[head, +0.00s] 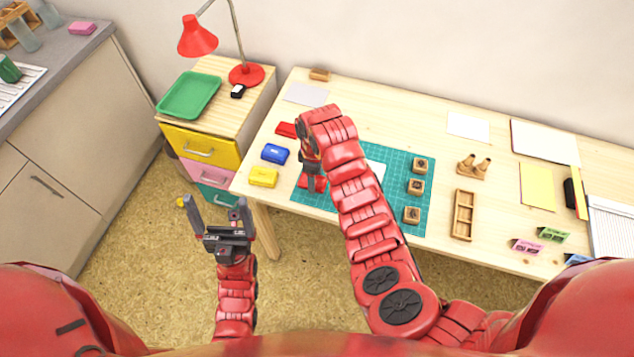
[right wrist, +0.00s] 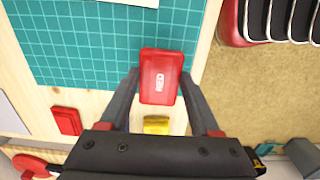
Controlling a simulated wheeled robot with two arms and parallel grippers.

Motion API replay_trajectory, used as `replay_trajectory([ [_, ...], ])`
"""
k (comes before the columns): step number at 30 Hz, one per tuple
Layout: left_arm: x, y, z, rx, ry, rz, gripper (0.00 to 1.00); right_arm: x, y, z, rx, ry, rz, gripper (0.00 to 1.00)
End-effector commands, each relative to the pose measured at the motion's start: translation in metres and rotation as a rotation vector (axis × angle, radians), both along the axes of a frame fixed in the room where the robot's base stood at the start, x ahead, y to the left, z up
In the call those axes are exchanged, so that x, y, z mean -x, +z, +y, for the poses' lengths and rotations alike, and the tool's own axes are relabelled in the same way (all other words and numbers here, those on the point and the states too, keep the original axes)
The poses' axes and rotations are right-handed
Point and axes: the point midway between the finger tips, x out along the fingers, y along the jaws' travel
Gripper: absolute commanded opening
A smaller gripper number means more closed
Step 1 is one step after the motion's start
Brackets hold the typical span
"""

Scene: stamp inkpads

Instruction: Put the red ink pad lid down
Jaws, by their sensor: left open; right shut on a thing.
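The red ink pad lid (right wrist: 160,77), with a small white mark on its face, sits between the fingertips of my right gripper (right wrist: 160,85), which is shut on it. In the head view the lid (head: 312,184) shows below that gripper, over the left part of the green cutting mat (head: 305,201). I cannot tell whether it touches the mat. A flat red piece, apparently the red ink pad (head: 286,130), lies on the table near the mat's back left corner; it also shows in the right wrist view (right wrist: 66,121). My left gripper (head: 218,212) is open and empty, left of the table's front edge.
The blue ink pad (head: 275,153) and yellow ink pad (head: 263,177) lie on the table left of the mat. Several wooden stamps (head: 416,187) stand on the mat's right side. A drawer cabinet (head: 205,140) with a green tray (head: 188,95) stands at the left.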

Motion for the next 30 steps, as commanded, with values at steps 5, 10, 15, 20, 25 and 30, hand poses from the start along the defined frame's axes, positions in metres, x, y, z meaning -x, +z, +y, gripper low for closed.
replay_trajectory([
  [5, 0.0, 0.003, 0.0, 0.0, 0.0, 0.0, 0.94, -0.005, -0.002, -0.005, 0.0, 0.0, 0.003, 0.12],
  [10, 0.0, 0.011, 0.0, 0.0, 0.0, 0.0, 0.94, -0.005, -0.01, -0.005, 0.0, 0.0, 0.005, 0.12],
  [15, 0.0, 0.019, 0.0, 0.0, 0.0, 0.0, 0.94, -0.005, -0.027, -0.004, -0.001, -0.002, 0.007, 0.12],
  [20, 0.0, 0.02, 0.0, 0.0, 0.0, 0.0, 0.94, -0.006, -0.036, -0.005, 0.0, 0.0, 0.001, 0.12],
  [25, 0.0, 0.019, 0.0, 0.0, 0.0, 0.001, 0.94, -0.006, -0.036, -0.005, 0.0, 0.0, 0.0, 0.12],
  [30, 0.0, 0.015, 0.0, 0.0, 0.0, 0.0, 0.94, -0.006, -0.041, -0.005, 0.0, 0.0, 0.001, 0.66],
])
